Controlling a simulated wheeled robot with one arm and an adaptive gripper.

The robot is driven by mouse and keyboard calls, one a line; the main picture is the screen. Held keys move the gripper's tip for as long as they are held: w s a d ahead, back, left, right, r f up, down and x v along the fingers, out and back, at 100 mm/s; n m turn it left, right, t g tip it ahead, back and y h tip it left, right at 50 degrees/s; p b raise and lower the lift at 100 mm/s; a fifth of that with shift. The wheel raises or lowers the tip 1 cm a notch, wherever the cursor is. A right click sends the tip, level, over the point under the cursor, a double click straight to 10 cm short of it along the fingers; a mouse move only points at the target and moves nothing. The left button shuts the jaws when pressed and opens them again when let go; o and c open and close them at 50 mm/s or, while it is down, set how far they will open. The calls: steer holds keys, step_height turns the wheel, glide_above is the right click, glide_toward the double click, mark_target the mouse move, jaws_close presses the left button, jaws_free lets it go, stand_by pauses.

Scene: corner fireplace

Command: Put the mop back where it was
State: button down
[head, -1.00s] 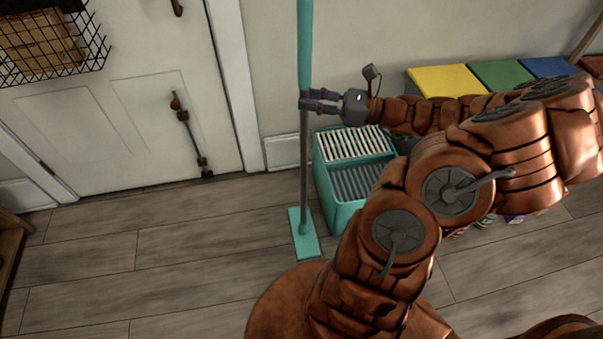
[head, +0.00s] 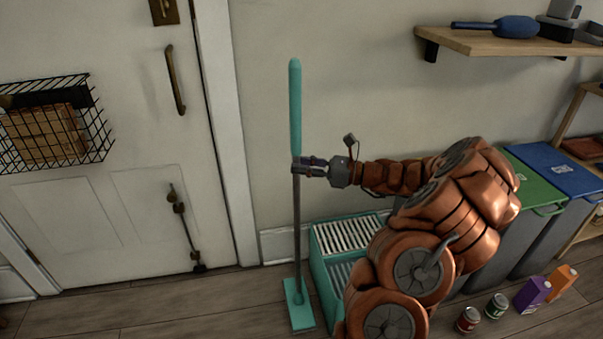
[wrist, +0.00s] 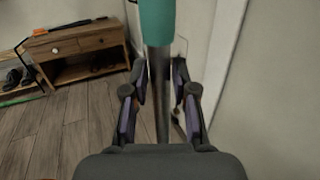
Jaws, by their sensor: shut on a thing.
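The mop (head: 297,220) stands nearly upright, with a teal grip on top, a grey pole and a flat teal head (head: 299,306) at floor level. My gripper (head: 302,167) is shut on the pole just below the teal grip. In the wrist view the mop (wrist: 158,85) runs between the two fingers of my gripper (wrist: 160,95). The teal bucket (head: 322,275) with white and grey slatted tops is on the floor just right of the mop, partly hidden by my arm. I cannot tell whether the mop head touches the floor.
A white door (head: 90,170) with a wire basket (head: 55,125) is at left. A wall shelf (head: 470,42) is at upper right. Bins (head: 540,200), cans (head: 497,305) and cartons (head: 533,294) are at right. The wrist view shows a wooden bench (wrist: 75,48). Floor left of the mop is clear.

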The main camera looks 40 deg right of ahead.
steer(key=w+f, duration=0.1)
steer(key=d+f+b, duration=0.1)
steer(key=w+f, duration=0.1)
steer(key=shift+w+d+f+b, duration=0.25)
steer(key=shift+w+f+b, duration=0.05)
steer(key=shift+b, duration=0.1)
stand_by(0.5)
steer(key=c, duration=0.9)
jaws_free()
steer(key=shift+f, duration=0.2)
